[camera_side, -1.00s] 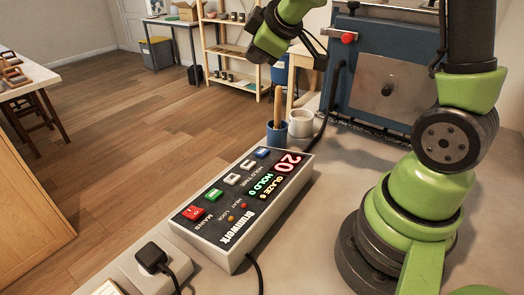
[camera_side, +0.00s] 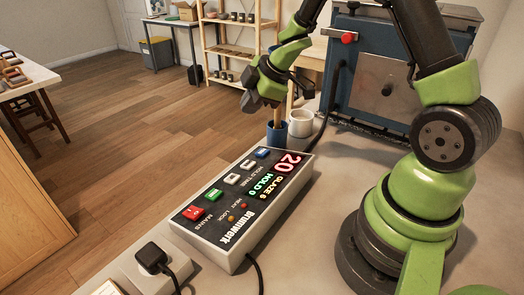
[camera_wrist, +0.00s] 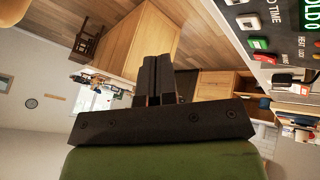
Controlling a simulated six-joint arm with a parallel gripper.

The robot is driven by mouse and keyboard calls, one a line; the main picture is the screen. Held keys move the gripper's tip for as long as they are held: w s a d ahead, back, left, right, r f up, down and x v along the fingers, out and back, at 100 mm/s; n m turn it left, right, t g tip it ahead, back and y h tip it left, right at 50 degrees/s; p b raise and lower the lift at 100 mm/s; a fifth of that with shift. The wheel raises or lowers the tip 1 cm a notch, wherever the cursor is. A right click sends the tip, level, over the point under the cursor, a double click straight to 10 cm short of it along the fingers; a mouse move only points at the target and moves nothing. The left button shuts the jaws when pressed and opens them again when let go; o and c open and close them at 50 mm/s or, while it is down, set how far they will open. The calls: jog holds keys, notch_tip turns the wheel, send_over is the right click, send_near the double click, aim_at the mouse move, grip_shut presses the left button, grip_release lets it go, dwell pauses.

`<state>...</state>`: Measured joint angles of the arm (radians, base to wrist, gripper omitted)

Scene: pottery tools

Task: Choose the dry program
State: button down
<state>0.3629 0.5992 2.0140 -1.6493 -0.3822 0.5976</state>
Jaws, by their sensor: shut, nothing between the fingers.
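The kiln controller (camera_side: 243,205) is a pale box with a dark face, lying on the grey worktop. Its display (camera_side: 268,180) reads 20 in red, what looks like GLAZE 5 in yellow and HOLD 0 in green. Its row of keys has a blue key (camera_side: 263,153), two white keys, a green key (camera_side: 213,195) and a red rocker (camera_side: 193,212) by the MAINS label. My gripper (camera_side: 254,104) is shut and empty, in the air above the controller's far end. In the wrist view its fingers (camera_wrist: 154,80) are together; part of the controller with the green key (camera_wrist: 260,43) shows at upper right.
A blue pot (camera_side: 277,134) with a wooden-handled tool and a white mug (camera_side: 300,122) stand just beyond the controller. A blue kiln (camera_side: 380,70) stands behind. A black plug (camera_side: 152,257) sits in a socket strip at the near end, with cables around.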

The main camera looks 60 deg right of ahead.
aim_at(259, 152)
jog(key=shift+s+f, duration=0.35)
jog(key=shift+f, duration=1)
jog(key=shift+s+f, duration=0.3)
jog(key=shift+f, duration=1.05)
jog(key=shift+s+f, duration=0.35)
jog(key=shift+f, duration=1)
jog(key=shift+f, duration=0.1)
jog(key=shift+s+f, duration=0.1)
jog(key=shift+f, duration=0.2)
jog(key=shift+s+f, duration=0.1)
jog(key=shift+f, duration=0.25)
jog(key=shift+w+r, duration=0.2)
jog(key=shift+r, duration=0.6)
jog(key=shift+w+r, duration=0.2)
jog(key=shift+r, duration=0.55)
jog(key=shift+w+r, duration=0.15)
jog(key=shift+r, duration=0.55)
jog(key=shift+w+r, duration=0.2)
jog(key=shift+r, duration=0.75)
